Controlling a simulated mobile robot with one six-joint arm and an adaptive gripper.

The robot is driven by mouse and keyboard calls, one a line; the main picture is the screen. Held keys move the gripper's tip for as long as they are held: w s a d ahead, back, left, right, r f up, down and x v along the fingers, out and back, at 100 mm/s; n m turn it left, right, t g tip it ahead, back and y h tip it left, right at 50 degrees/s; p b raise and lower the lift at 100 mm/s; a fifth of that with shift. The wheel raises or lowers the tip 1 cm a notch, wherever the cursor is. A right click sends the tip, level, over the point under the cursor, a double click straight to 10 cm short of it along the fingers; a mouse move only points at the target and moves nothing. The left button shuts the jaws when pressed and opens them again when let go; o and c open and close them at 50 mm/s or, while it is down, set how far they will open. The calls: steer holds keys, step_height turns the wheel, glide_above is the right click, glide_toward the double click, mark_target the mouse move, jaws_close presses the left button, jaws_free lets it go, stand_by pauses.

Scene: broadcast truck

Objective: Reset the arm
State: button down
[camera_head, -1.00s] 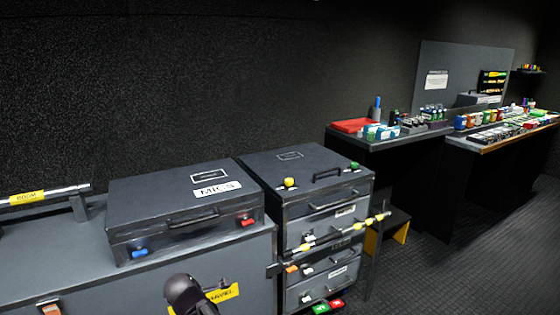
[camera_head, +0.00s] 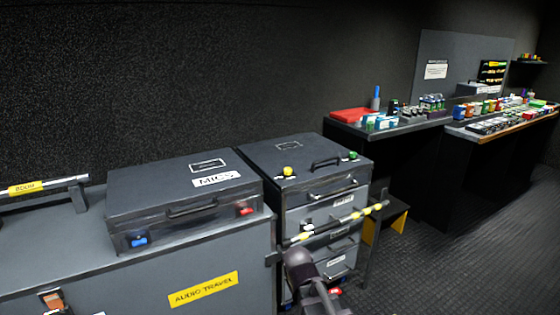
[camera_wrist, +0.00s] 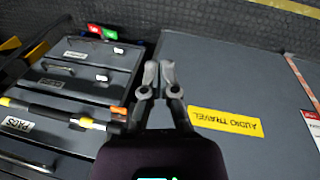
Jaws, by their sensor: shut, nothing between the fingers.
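My gripper (camera_wrist: 158,75) shows in the wrist view with its two grey fingertips together and nothing between them. It is in front of the grey case with the yellow AUDIO TRAVEL label (camera_wrist: 225,122). In the head view, part of my arm (camera_head: 303,270) shows at the bottom, in front of the drawer unit; the fingertips cannot be made out there.
The AUDIO TRAVEL case (camera_head: 130,290) bears a closed MICS case (camera_head: 150,185). A drawer unit (camera_head: 290,165) stands beside it, with a yellow-marked pole (camera_head: 335,222) across its front. Desks (camera_head: 400,132) with small items stand at the right. The floor (camera_head: 470,225) before them is clear.

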steer(key=s+d+m+g+y, duration=0.1)
steer(key=s+d+m, duration=0.2)
steer(key=d+m, duration=0.15)
steer(key=s+d+m+g, duration=0.1)
steer(key=s+d+m, duration=0.15)
steer(key=d, duration=0.35)
step_height(320, 180, up, 24)
steer(key=p, duration=2.4)
steer(key=shift+w, duration=0.15)
steer(key=shift+d, duration=0.1)
